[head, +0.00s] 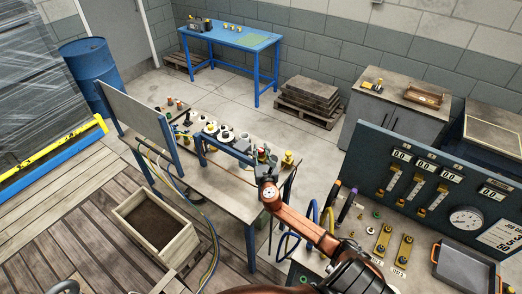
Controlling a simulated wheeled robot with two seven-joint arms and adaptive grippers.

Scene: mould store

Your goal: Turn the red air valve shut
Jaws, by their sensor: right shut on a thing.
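My right gripper (265,172) reaches in from the bottom right over the right end of the wooden bench (236,194). It is shut on a small fitting at the end of the blue rail, which I take to be the red air valve. The jaws hide most of this fitting, so its handle angle cannot be told. My left gripper cannot be made out in the head view.
A blue rail (228,148) with white round parts stands on the bench. A yellow-topped part (288,158) is close right of the gripper. A wooden box (155,222) is on the floor at left. A gauge panel (430,185) rises at right.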

